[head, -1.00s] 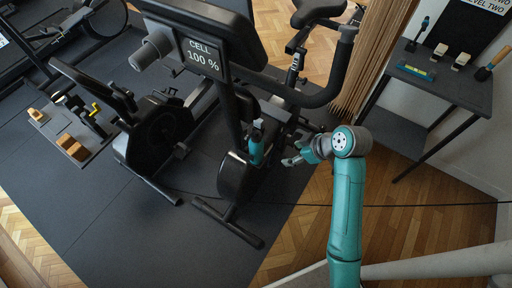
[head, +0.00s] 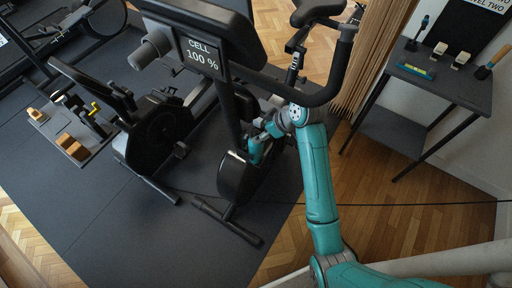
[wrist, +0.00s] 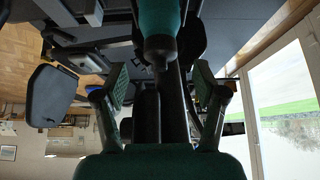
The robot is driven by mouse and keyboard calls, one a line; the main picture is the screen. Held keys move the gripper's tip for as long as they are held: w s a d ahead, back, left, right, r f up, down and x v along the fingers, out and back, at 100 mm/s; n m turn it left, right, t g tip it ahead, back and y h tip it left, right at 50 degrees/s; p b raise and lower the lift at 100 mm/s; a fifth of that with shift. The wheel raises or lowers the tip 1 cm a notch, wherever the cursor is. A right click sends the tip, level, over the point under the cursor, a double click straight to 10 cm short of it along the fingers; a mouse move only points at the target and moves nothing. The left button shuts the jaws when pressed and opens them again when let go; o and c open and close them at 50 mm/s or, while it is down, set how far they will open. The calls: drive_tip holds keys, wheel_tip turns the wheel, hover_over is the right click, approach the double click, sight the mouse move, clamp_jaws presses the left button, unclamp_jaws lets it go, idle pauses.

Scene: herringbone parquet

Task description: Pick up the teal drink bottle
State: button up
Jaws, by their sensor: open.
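The teal drink bottle (head: 255,152) sits upright or slightly tilted on the frame of the exercise bike, under the screen. My gripper (head: 262,136) is right at the bottle in the head view, and its fingers partly cover it. In the wrist view the bottle (wrist: 158,18) shows at the top centre, with its narrower end toward my palm. The open fingers of my gripper (wrist: 159,72) stand on either side of its line, with gaps visible. The bottle's far end is cut off by the picture's edge.
The bike's screen (head: 203,58) and handlebar (head: 335,85) rise close to my arm. A dark side table (head: 440,80) with several small tools stands at the right. A black cable (head: 420,204) crosses the parquet. A second machine stands on the left of the dark mat (head: 110,225).

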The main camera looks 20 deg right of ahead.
sight(257, 134)
drive_tip(key=shift+x, duration=2.5)
clamp_jaws()
